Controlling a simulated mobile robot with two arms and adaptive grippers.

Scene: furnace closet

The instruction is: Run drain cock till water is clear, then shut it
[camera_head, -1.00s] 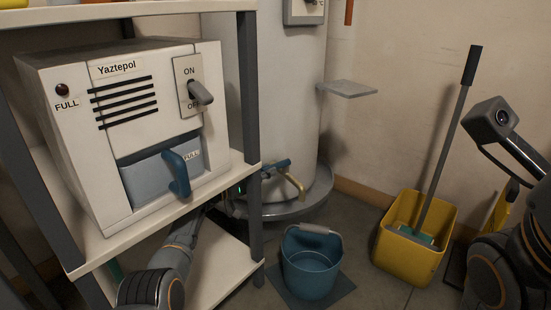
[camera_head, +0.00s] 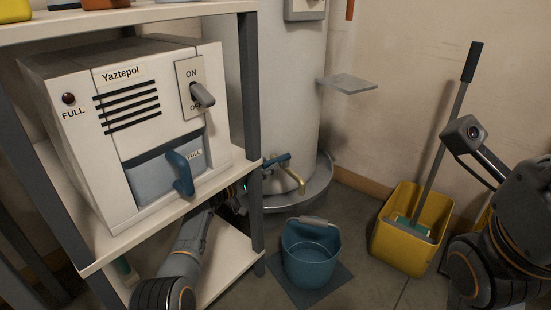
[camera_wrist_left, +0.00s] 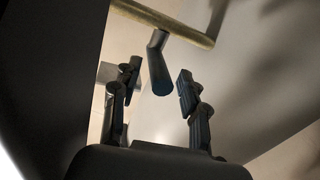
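The drain cock (camera_head: 293,172) sits low on the water heater, a brass spout with a blue lever handle (camera_head: 275,161). No water shows at its mouth. The blue bucket (camera_head: 310,272) stands on the floor in front of it and looks empty. My left gripper (camera_head: 243,188) is low behind the shelf post, close to the cock's left side, and partly hidden. In the left wrist view, my left gripper's fingers (camera_wrist_left: 158,84) are apart, with the dark handle end between them and gaps on both sides. The brass pipe (camera_wrist_left: 175,20) crosses above. My right gripper is not seen.
The shelf post (camera_head: 249,130) stands between my view and my left gripper. A white Yaztepol unit (camera_head: 150,175) sits on the shelf. A yellow bucket (camera_head: 388,250) with a long-handled tool stands right. The heater (camera_head: 285,90) rises behind the cock. Floor is clear between the buckets.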

